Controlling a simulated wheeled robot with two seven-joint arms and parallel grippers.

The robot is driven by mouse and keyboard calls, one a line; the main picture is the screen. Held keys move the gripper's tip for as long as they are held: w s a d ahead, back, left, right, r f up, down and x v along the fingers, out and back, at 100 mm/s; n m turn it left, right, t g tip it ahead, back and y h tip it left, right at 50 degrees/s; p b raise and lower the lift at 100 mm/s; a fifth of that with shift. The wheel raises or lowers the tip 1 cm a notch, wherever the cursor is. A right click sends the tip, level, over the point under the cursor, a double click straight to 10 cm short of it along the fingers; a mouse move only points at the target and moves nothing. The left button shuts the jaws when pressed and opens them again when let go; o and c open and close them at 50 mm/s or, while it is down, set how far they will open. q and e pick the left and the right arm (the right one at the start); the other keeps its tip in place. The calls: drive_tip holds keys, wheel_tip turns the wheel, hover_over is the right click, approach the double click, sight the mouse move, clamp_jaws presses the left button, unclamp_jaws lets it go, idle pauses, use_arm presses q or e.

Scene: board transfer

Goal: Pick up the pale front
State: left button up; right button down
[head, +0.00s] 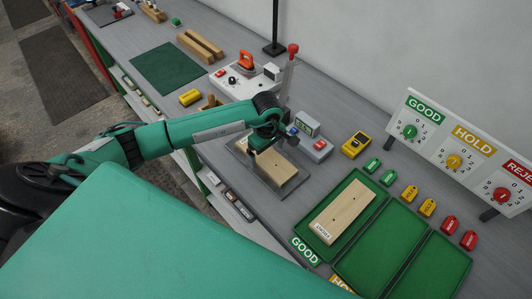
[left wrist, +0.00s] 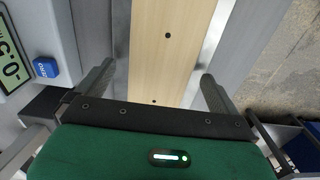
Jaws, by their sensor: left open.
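A pale wooden front (head: 277,173) with small dark holes lies on a grey plate (head: 253,184) on the bench. My left gripper (head: 262,146) is over its far-left end in the head view. In the left wrist view the open fingers (left wrist: 157,78) stand on either side of the pale front (left wrist: 172,60), with gaps to both its edges. I cannot tell how high the fingertips are above the plate. A second pale front (head: 342,212) with a white label lies in the green GOOD tray (head: 372,212). My right gripper does not show.
A grey device (head: 318,148) with a display and buttons stands close behind the plate, and a post with a red knob (head: 293,48) behind my wrist. A yellow meter (head: 356,145), coloured tags and a dial board (head: 455,150) are to the right. More green trays (head: 432,268) lie in front.

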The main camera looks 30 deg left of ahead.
sight(267, 157)
use_arm(q)
drive_tip(key=shift+f, duration=0.6)
drive_tip(key=c, duration=1)
drive_tip(key=shift+c, duration=0.8)
drive_tip(key=shift+r, duration=0.15)
drive_tip(key=shift+r+b, duration=0.3)
drive_tip(key=shift+r, duration=0.25)
wheel_tip(267, 157, up, 19)
drive_tip(key=b, duration=0.6)
drive_tip(key=shift+f, duration=0.2)
